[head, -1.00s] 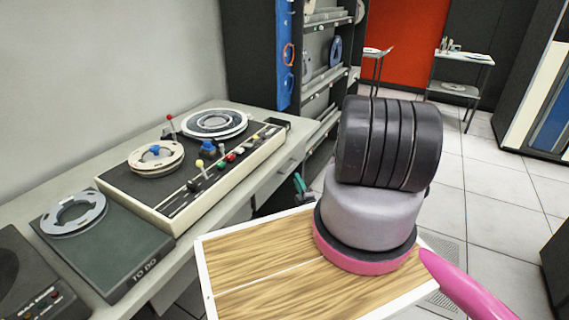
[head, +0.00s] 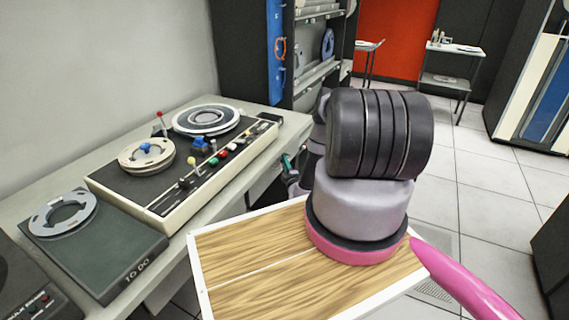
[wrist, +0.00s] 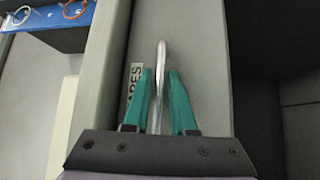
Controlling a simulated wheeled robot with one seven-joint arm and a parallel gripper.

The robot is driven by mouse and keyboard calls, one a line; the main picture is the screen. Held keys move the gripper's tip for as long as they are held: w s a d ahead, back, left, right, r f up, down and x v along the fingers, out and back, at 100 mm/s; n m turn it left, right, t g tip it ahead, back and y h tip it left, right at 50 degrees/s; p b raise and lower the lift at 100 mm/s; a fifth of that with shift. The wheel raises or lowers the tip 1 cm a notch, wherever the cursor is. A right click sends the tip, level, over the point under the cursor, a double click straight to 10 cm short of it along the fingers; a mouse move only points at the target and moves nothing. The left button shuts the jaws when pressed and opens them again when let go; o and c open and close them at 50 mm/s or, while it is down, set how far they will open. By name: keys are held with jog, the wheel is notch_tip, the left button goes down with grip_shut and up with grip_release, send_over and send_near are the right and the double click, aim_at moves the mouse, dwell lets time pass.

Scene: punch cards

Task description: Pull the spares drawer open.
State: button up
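The spares drawer (wrist: 205,60) shows in the wrist view as a grey front with a white label (wrist: 135,80), partly hidden, reading "ARES". A slim metal handle (wrist: 160,60) stands out from that front. My gripper (wrist: 160,72) has its two teal fingers on either side of the handle, with narrow gaps visible to it. It is open around the handle, not closed on it. In the head view my gripper (head: 287,162) is a small teal shape at the desk's front edge, mostly hidden by my arm. I cannot make out the drawer front clearly there.
The grey desk (head: 225,205) carries a tape console (head: 175,200) and a green "TO DO" box (head: 95,255) with a reel. A shelf rack (head: 318,75) stands behind the desk. Tiled floor (head: 490,200) is free to the right.

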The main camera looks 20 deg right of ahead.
grip_shut()
dwell(1.4)
